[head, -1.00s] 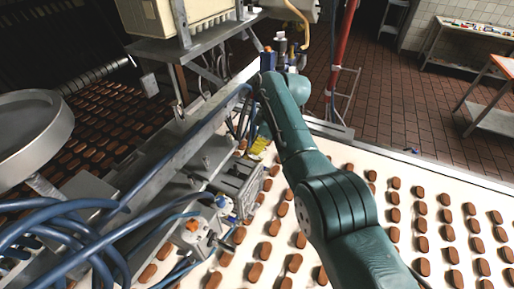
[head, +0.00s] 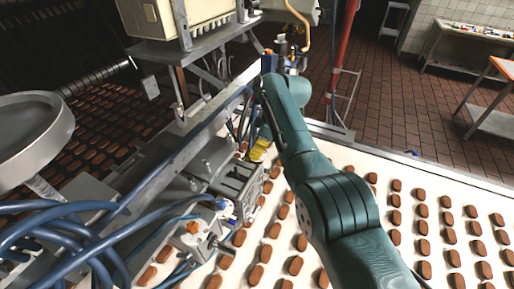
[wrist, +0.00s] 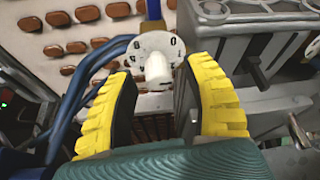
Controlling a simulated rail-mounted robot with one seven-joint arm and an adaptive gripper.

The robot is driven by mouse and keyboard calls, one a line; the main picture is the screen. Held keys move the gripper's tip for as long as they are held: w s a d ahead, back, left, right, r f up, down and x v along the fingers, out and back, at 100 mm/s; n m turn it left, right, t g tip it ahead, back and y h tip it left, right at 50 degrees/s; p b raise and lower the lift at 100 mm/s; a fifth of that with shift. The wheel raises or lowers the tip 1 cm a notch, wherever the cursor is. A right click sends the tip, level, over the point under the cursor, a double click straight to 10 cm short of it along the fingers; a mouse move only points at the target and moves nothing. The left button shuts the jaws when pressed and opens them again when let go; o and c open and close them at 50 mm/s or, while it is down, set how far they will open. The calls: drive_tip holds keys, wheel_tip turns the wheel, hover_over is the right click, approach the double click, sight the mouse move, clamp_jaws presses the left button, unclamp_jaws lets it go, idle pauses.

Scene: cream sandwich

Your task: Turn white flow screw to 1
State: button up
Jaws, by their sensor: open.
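The white flow screw (wrist: 157,68) shows in the wrist view as a white knob on a round white dial (wrist: 153,46) with dark marks around its rim. The marks are too small to read surely. My gripper (wrist: 163,75) has its two yellow ribbed fingers spread, one on each side of the knob, with gaps between. The fingers do not visibly touch the knob. In the head view my gripper (head: 259,149) shows only as a bit of yellow beside the machine, below my green arm. The screw cannot be made out in the head view.
A grey metal block (wrist: 255,100) stands close to the right finger. Blue hoses (wrist: 85,85) run at the left of the dial. A conveyor (head: 345,158) with rows of brown biscuits lies below and to the right. A metal bowl (head: 35,125) is at the left.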

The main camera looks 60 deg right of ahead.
drive_tip(key=v, duration=1.1)
drive_tip(key=shift+r, duration=0.35)
